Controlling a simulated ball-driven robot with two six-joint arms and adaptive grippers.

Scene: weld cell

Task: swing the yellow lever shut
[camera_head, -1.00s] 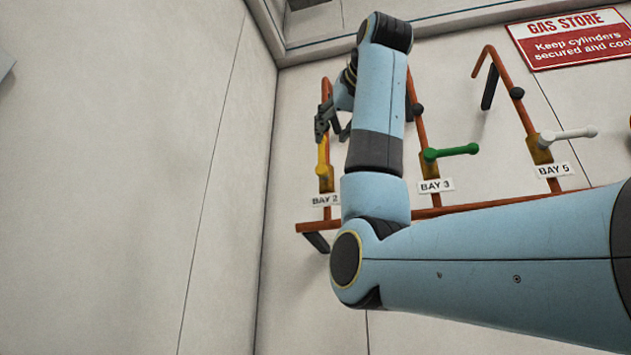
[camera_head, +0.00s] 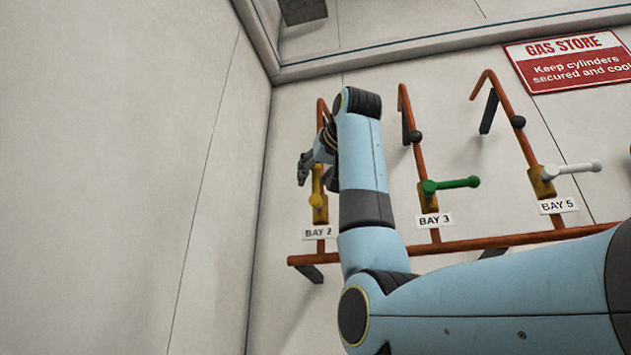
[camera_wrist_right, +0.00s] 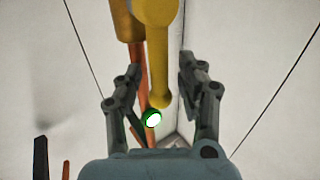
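The yellow lever (camera_head: 317,184) is on the left-hand pipe above the BAY 2 label in the head view. Its handle points roughly up from the valve body (camera_head: 320,213). My right gripper (camera_head: 305,170) is at the handle's upper end, partly hidden behind my right arm. In the right wrist view the yellow lever (camera_wrist_right: 158,60) reaches down between the two spread fingers of my right gripper (camera_wrist_right: 159,72), with gaps at both sides. The gripper is open; contact with the lever cannot be told. My left gripper is not in view.
A green lever (camera_head: 452,184) above BAY 3 and a white lever (camera_head: 574,168) above BAY 5 stick out to the right. A horizontal orange pipe (camera_head: 480,243) runs below. A red GAS STORE sign (camera_head: 570,62) hangs at upper right. The left wall (camera_head: 120,180) is bare.

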